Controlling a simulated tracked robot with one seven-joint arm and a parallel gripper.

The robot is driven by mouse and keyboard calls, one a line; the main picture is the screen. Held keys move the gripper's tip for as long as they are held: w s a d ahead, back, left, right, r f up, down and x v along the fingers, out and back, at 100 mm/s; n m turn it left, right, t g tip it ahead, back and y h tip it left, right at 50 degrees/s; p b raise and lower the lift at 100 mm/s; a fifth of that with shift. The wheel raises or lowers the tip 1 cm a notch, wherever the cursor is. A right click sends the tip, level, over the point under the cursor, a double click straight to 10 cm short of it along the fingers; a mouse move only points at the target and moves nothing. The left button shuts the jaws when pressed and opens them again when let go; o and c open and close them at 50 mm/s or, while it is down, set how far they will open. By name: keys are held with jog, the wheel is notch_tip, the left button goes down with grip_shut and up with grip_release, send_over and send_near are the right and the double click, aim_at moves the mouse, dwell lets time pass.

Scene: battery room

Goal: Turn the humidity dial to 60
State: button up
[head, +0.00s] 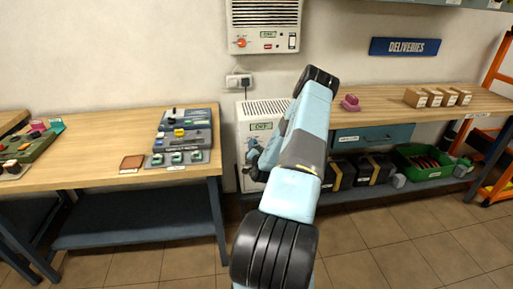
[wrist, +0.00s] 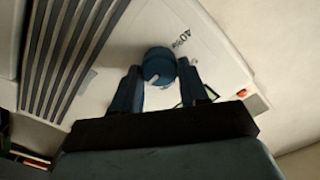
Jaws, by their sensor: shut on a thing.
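The humidity dial (wrist: 159,62) is a round dark blue knob on the white front of a floor unit (wrist: 110,40). A printed label that seems to read 40 stands just right of the knob; a 60 is not readable. My gripper (wrist: 160,84) has one finger on each side of the knob and is shut on it. In the head view the unit (head: 262,107) stands between the two benches, its small display reading OFF. My arm hides much of its front and the dial there.
A dark grille (wrist: 70,45) and a small red part (wrist: 242,93) flank the dial. The left bench (head: 100,140) and right bench (head: 385,100) stand close on both sides. A wall unit (head: 264,25) and a plugged socket (head: 238,81) are above. The tiled floor (head: 385,240) is clear in front.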

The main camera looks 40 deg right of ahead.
jog(key=shift+s+d, duration=0.1)
jog(key=shift+c, duration=0.7)
jog(key=shift+d, duration=0.3)
jog(key=shift+s+a+f+n, duration=0.1)
jog(key=shift+a+n, duration=0.05)
jog(key=shift+n, duration=1.8)
jog(key=shift+w+a+n, duration=0.1)
jog(key=shift+n, duration=1.8)
jog(key=shift+s+a+f+n, duration=0.1)
jog(key=shift+a+n, duration=0.05)
jog(key=shift+n, duration=1.8)
jog(key=o, duration=1.1)
jog(key=shift+r, duration=0.15)
jog(key=shift+c, duration=0.2)
